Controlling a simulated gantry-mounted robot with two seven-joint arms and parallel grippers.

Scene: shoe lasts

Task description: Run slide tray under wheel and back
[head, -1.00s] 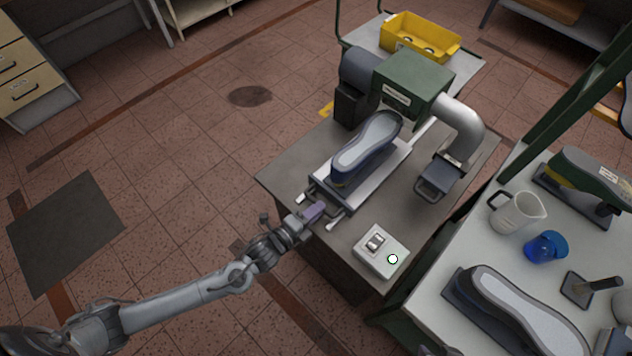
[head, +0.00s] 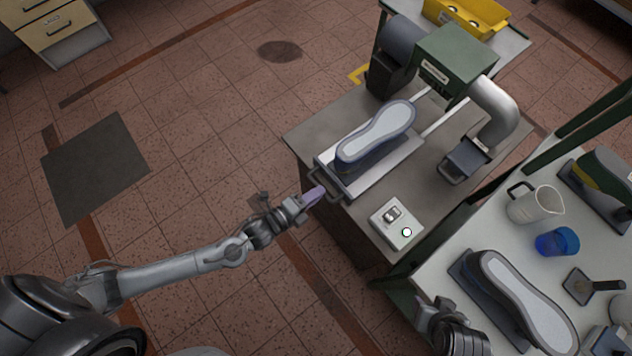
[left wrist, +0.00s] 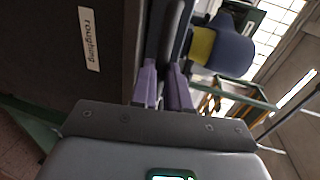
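The slide tray (head: 362,186) is a flat metal plate on two rails on the grey bench. A blue-grey shoe last (head: 375,133) lies on it, pale sole up. The green machine head (head: 455,62) stands behind the tray, with bare rail between them; I cannot make out the wheel itself. My left gripper (head: 316,195), with purple fingers, is at the handle on the tray's front end. In the left wrist view its fingers (left wrist: 164,95) are close together on a dark bar. My right wrist (head: 450,325) shows at the bottom edge, its fingers unclear.
A switch box (head: 397,222) sits right of the tray. The right-hand table holds a jug (head: 536,204), a blue cup (head: 558,242) and another last (head: 525,300). A yellow bin (head: 470,17) stands behind the machine. The floor left of the bench is clear.

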